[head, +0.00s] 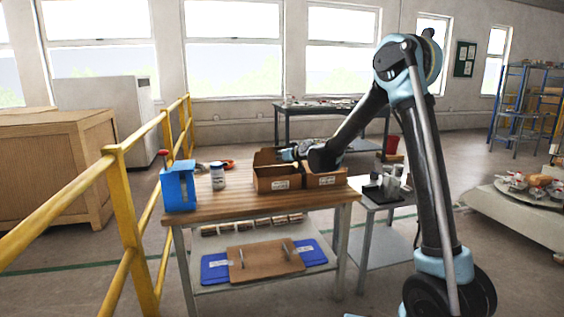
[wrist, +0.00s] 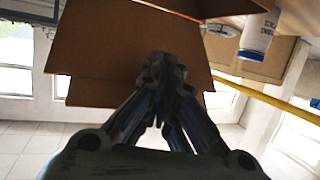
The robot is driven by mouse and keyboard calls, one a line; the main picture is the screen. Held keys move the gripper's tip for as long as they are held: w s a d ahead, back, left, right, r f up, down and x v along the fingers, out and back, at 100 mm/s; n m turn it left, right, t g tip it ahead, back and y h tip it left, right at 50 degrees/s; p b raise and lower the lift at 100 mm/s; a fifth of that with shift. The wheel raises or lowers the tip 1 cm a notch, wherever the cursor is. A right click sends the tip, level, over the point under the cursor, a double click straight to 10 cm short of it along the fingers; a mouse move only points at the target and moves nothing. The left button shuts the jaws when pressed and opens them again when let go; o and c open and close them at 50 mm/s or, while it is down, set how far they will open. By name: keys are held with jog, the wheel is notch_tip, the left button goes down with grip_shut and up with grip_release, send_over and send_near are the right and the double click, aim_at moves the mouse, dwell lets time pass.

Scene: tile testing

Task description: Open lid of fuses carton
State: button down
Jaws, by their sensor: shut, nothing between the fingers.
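Two brown cardboard cartons stand side by side on the wooden workbench, a left carton (head: 272,184) and a right carton (head: 325,181). Each has a white front label too small to read, so I cannot tell which holds fuses. A raised flap (head: 263,157) shows at the back of the left carton. My gripper (head: 282,154) is above the left carton, beside that flap. In the wrist view my gripper (wrist: 163,65) is shut and empty, its fingertips in front of a large cardboard panel (wrist: 110,45). I cannot tell whether they touch it. The carton insides are mostly hidden.
A white jar (head: 218,176), also in the wrist view (wrist: 257,38), and a blue box (head: 178,187) stand left on the workbench (head: 240,202). A yellow railing (head: 120,190) runs along the left. A side table (head: 378,208) with small items stands right.

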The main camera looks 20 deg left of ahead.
aim_at(279, 148)
jog(key=shift+w+r, duration=0.1)
jog(key=shift+r, duration=0.05)
jog(key=shift+w+a+r, duration=0.3)
jog(key=shift+w+r, duration=0.1)
jog(key=shift+r, duration=0.15)
jog(key=shift+w+a+r, duration=0.25)
jog(key=shift+w+r, duration=0.15)
jog(key=shift+r, duration=0.15)
jog(key=shift+w+a+r, duration=0.3)
jog(key=shift+w+r, duration=0.2)
jog(key=shift+w+a+r, duration=0.3)
jog(key=shift+w+r, duration=0.15)
jog(key=shift+w, duration=0.05)
jog(key=shift+w+a+r, duration=0.4)
jog(key=shift+w, duration=0.2)
jog(key=shift+w+a+r, duration=0.35)
jog(key=shift+w, duration=0.2)
